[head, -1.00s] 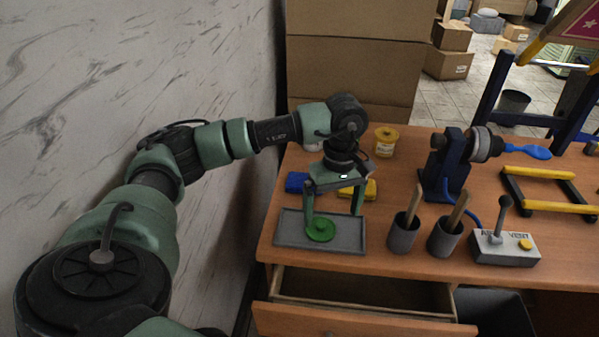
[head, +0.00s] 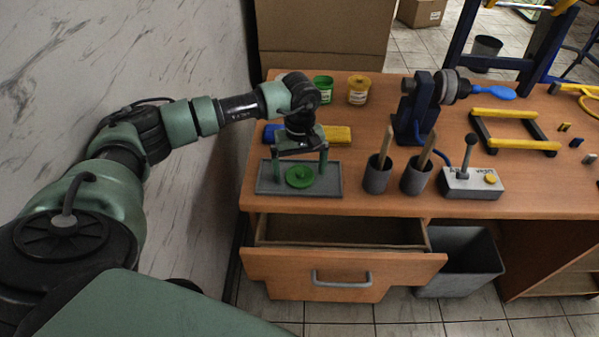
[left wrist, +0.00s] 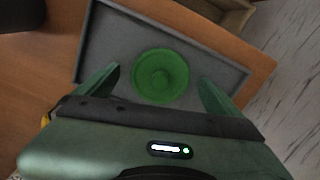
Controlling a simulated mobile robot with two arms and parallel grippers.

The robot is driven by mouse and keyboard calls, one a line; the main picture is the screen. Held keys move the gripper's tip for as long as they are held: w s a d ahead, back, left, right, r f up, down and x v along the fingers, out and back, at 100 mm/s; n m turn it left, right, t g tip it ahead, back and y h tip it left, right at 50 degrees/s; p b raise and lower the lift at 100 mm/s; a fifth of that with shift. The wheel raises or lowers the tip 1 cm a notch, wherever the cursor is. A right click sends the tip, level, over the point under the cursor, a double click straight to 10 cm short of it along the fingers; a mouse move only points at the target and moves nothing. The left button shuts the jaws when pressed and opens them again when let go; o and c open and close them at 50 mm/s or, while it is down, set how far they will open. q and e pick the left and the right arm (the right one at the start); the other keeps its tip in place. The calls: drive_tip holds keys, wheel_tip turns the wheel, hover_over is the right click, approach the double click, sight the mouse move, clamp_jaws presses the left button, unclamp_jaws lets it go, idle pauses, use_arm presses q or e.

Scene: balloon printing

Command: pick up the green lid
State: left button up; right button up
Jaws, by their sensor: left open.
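In the left wrist view my left gripper (left wrist: 160,90) is open and empty, with gaps between both fingers and the lid. My right gripper is not in view.
Behind the tray are a green jar (head: 323,90), a yellow-lidded jar (head: 359,90) and a yellow block (head: 337,135). Grey cups (head: 377,178) with wooden sticks and a lever box (head: 471,183) stand to the right. An open drawer (head: 345,277) juts out below.

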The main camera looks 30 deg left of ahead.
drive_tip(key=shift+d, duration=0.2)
use_arm(q)
drive_tip(key=c, duration=1.3)
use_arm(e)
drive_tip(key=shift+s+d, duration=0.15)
use_arm(q)
drive_tip(key=shift+r, duration=0.2)
drive_tip(key=shift+c, duration=0.3)
